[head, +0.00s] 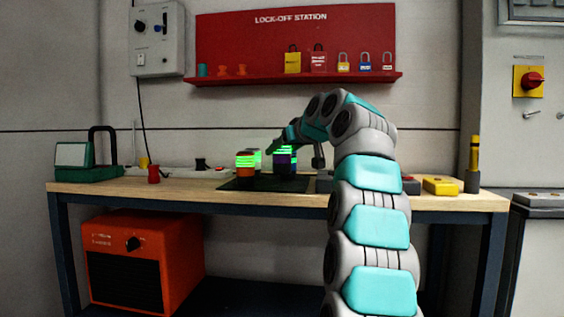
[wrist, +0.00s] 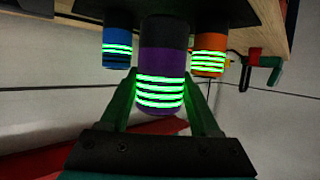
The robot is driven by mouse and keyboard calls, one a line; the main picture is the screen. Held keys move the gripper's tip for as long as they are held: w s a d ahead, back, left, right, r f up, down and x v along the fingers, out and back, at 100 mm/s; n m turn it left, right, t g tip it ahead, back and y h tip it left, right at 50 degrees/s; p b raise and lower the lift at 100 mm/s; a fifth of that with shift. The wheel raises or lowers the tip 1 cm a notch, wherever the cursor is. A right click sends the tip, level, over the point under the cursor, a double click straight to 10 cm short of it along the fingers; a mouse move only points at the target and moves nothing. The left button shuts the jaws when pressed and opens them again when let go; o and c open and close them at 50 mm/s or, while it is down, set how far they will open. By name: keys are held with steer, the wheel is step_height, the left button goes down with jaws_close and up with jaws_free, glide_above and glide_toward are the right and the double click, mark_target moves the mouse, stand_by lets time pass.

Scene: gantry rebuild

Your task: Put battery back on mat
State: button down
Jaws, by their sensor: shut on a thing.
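A purple battery (wrist: 160,62) with a dark end and glowing green bands is between the fingers of my gripper (wrist: 161,98) in the wrist view, which looks upside down. In the head view the purple battery (head: 284,159) is upright over the right part of the dark mat (head: 238,185), with my gripper (head: 283,145) at its top. I cannot tell whether its base touches the mat. An orange battery (head: 245,165) stands on the mat to the left and shows in the wrist view (wrist: 209,48). A blue battery (wrist: 117,45) also stands on the mat.
The wooden bench (head: 120,188) holds a green case (head: 85,163), a red spool-like item (head: 153,173), a power strip (head: 190,172) and a yellow box (head: 440,186). A red lock-off board (head: 240,40) hangs behind. An orange heater (head: 140,260) stands below.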

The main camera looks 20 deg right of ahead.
mark_target(287, 159)
steer(key=shift+f+b, duration=0.5)
steer(key=shift+f, duration=1.25)
steer(key=shift+f, duration=0.1)
steer(key=shift+c, duration=0.6)
jaws_free()
